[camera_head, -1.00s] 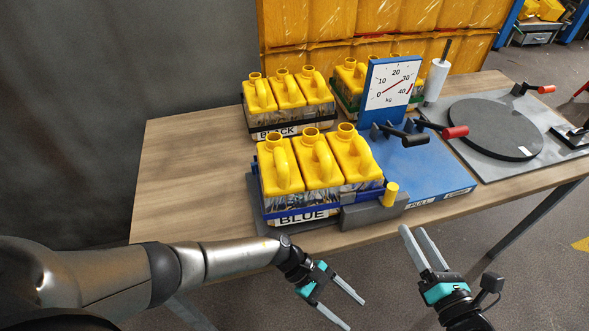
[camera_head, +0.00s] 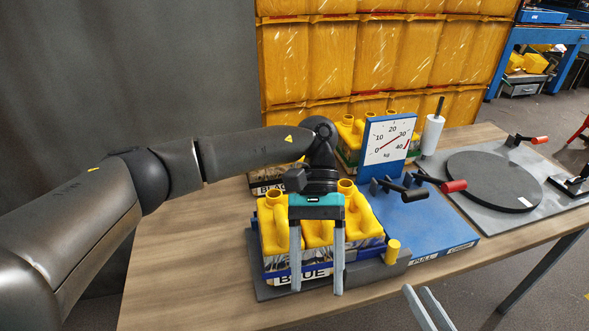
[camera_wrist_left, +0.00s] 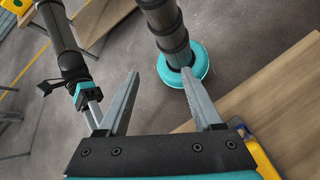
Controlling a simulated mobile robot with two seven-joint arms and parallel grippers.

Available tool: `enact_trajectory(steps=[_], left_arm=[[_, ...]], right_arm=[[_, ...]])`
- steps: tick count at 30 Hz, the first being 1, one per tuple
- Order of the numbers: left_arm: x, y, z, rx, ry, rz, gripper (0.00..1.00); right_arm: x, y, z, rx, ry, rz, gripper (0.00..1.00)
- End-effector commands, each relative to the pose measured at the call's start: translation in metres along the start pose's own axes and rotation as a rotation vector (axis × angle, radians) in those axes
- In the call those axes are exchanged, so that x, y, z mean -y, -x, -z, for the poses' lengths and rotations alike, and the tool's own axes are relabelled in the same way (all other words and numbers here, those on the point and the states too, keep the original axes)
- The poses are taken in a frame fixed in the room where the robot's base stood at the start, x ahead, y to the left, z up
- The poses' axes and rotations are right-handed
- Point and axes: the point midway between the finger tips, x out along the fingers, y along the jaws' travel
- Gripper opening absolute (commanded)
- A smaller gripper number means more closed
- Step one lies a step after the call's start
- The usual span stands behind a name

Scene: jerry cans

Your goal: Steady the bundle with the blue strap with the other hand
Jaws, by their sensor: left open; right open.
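The bundle with the blue strap (camera_head: 272,238) is a row of yellow jerry cans with a BLUE label, standing on a dark grey plate at the table's front. My left gripper (camera_head: 317,288) is open, its fingers pointing down in front of the bundle and overlapping it in the head view. Whether it touches the bundle I cannot tell. In the left wrist view the fingers (camera_wrist_left: 160,74) have nothing between them, and a yellow sliver of the bundle (camera_wrist_left: 262,158) shows at lower right. My right gripper (camera_head: 425,300) is open and empty at the bottom edge, in front of the table.
A bundle with a BLACK label (camera_head: 262,185) stands behind, mostly hidden by my left arm. Another bundle (camera_head: 347,133) stands behind the dial (camera_head: 388,145). The blue scale platform (camera_head: 425,225), levers and yellow knob (camera_head: 392,248) lie right. The left tabletop (camera_head: 190,260) is bare.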

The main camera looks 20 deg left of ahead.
Motion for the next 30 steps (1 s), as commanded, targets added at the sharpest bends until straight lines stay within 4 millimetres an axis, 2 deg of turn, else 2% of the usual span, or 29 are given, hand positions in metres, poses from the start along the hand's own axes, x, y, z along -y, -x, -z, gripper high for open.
enact_trajectory(steps=[1,6,12,15,18,22,26,30], left_arm=[[0.004,0.018,0.009,-0.081,0.056,0.043,0.67],[0.022,0.078,0.030,-0.339,0.262,0.155,0.67],[0.040,0.146,0.038,-0.603,0.469,0.220,0.67],[0.045,0.170,0.038,-0.691,0.536,0.232,0.67],[0.049,0.184,0.037,-0.743,0.577,0.237,0.67],[0.053,0.187,0.039,-0.766,0.599,0.239,0.67],[0.060,0.176,0.048,-0.765,0.599,0.240,0.67],[0.071,0.156,0.063,-0.762,0.598,0.241,0.67]], right_arm=[[0.000,0.000,0.000,0.000,0.000,0.000,0.50],[0.000,0.000,0.000,0.000,0.000,0.000,0.50],[0.000,0.000,0.000,0.000,0.000,0.000,0.50],[0.000,0.000,0.000,0.000,0.000,0.000,0.50],[0.000,0.000,0.000,0.000,0.000,0.000,0.50],[0.000,0.000,0.000,0.000,0.000,0.000,0.50],[0.000,0.000,0.000,0.000,0.000,0.000,0.50],[0.000,0.000,0.000,0.000,0.000,0.000,0.50]])
